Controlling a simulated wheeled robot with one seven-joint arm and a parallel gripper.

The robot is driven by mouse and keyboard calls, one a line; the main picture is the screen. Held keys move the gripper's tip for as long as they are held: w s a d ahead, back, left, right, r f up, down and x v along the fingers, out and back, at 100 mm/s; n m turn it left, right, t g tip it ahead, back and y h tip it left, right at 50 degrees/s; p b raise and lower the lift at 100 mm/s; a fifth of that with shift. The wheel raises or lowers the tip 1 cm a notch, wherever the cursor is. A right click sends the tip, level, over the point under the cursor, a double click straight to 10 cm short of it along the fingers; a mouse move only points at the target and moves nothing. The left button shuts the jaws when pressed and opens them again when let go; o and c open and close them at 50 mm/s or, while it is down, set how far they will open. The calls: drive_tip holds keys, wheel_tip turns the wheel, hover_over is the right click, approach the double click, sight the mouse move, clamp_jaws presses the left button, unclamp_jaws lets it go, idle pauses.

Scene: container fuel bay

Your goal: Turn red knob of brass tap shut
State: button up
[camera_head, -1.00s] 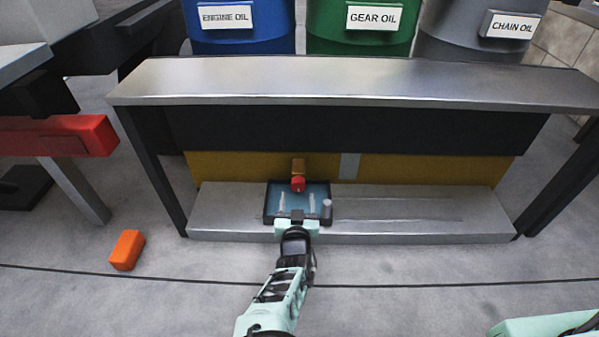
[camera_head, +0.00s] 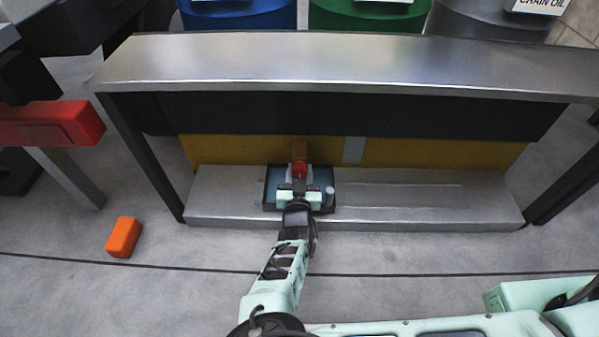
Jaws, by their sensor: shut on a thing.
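The brass tap (camera_head: 300,150) sticks out from the yellow panel under the metal bench. Its red knob (camera_head: 300,169) faces me above a dark-rimmed tray. My gripper (camera_head: 299,175) reaches in over the tray, its two fingers shut on the red knob from both sides. The gripper body hides the lower part of the knob. I cannot tell from this view how far the knob is turned.
The blue tray (camera_head: 269,195) sits on the low metal shelf (camera_head: 420,200), with a small pale cylinder (camera_head: 330,192) at its right. The bench top (camera_head: 340,68) overhangs the tap. An orange block (camera_head: 123,237) lies on the floor at left. Drums stand behind.

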drive_tip(key=shift+d+f+m+p, duration=0.1)
drive_tip(key=shift+d+m+p, duration=0.25)
drive_tip(key=shift+p, duration=0.2)
drive_tip(key=shift+d+f+m+p, duration=0.1)
drive_tip(key=shift+m+p, duration=0.15)
drive_tip(key=shift+p, duration=0.2)
drive_tip(key=shift+a, duration=0.25)
drive_tip(key=o, duration=1)
drive_tip(key=shift+a, duration=0.15)
drive_tip(key=shift+s, duration=0.15)
